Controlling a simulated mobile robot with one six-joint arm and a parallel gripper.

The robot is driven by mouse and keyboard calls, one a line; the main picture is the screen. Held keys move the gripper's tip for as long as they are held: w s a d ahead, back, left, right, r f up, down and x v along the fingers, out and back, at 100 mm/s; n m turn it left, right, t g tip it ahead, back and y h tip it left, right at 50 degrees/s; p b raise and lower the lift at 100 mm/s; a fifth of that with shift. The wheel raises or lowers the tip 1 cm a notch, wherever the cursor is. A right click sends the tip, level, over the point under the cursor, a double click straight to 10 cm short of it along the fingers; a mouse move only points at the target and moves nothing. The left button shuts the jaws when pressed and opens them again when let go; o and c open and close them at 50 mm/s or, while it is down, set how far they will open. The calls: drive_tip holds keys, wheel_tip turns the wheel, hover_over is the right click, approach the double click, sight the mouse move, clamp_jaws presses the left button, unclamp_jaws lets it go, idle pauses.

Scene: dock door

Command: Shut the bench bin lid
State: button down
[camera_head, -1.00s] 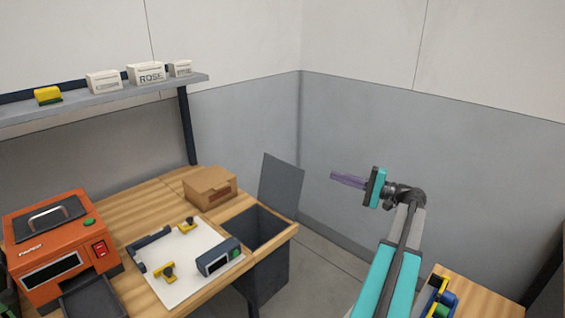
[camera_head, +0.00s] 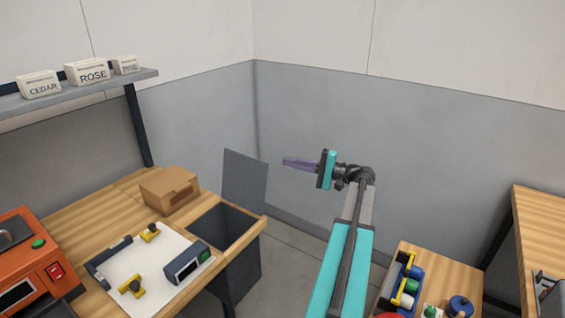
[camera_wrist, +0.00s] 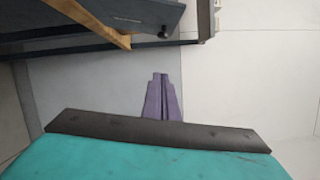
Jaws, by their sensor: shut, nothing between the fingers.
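The bench bin (camera_head: 240,262) is a dark grey box set at the right end of the wooden bench, with its top open. Its flat grey lid (camera_head: 245,181) stands raised, nearly upright, at the bin's far edge. My gripper (camera_head: 285,162) has purple fingers and is in the air to the right of the lid, pointing left towards it, with a gap between. The fingers (camera_wrist: 161,75) lie together in the wrist view, shut and empty. Dark panels and a strip of wood show at the top of the wrist view; I cannot tell which panel is the lid.
A cardboard box (camera_head: 170,190) sits on the bench beside the bin. A white board (camera_head: 150,264) with yellow clamps lies in front of it. An orange machine (camera_head: 30,265) is at left. A second wooden table (camera_head: 440,275) with a caddy is at lower right. Walls close the corner behind.

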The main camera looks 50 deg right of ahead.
drive_tip(key=w+a+r+p, duration=0.1)
drive_tip(key=w+a+p, duration=0.2)
drive_tip(key=w+a, duration=0.4)
drive_tip(key=shift+w+r+p, duration=0.25)
drive_tip(key=shift+w+p, duration=0.05)
drive_tip(key=shift+w, duration=0.1)
drive_tip(key=shift+a, duration=0.3)
idle(0.5)
